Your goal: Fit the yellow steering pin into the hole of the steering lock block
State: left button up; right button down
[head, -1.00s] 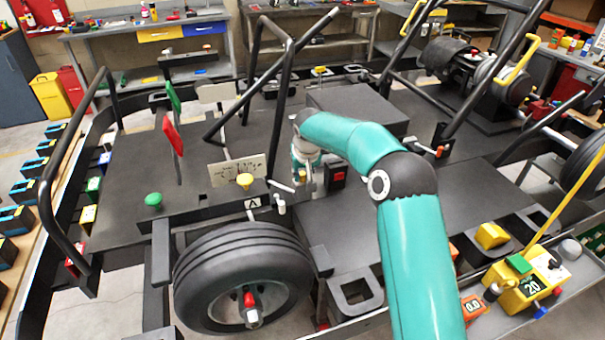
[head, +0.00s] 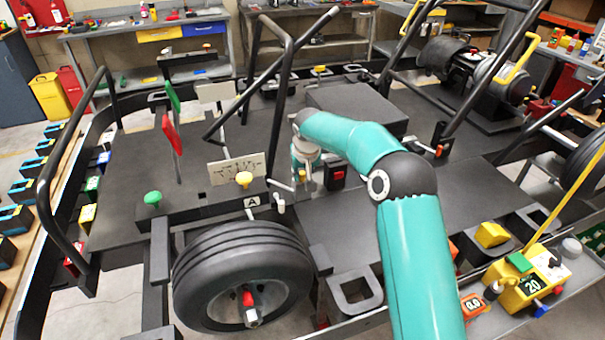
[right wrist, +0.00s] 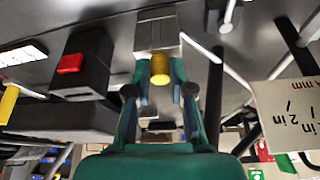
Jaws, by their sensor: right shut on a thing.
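My right gripper (right wrist: 160,95) is shut on the yellow steering pin (right wrist: 160,69), which shows between its fingertips in the right wrist view. A pale grey metal block (right wrist: 157,30), which looks like the steering lock block, lies straight beyond the pin. The pin's end overlaps the block's near edge in the picture; I cannot tell whether it is in the hole, which is hidden. In the head view my right gripper (head: 304,172) is small and low over the dark kart deck, left of the black box with a red button (head: 336,175). My left gripper is not in view.
The red-button box also shows close on the left in the right wrist view (right wrist: 88,62). A yellow knob (head: 244,179), a white marked plate (head: 236,170) and upright black bars (head: 284,100) stand left of the gripper. The front wheel (head: 243,275) is below. Open deck (head: 400,210) lies right.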

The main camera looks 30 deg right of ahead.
jog(key=c, duration=0.9)
grip_release()
jog(key=shift+f, duration=0.2)
jog(key=shift+c, duration=0.2)
jog(key=shift+r, duration=0.15)
jog(key=v, duration=1.1)
jog(key=shift+s+r, duration=0.2)
jog(key=shift+r, duration=0.15)
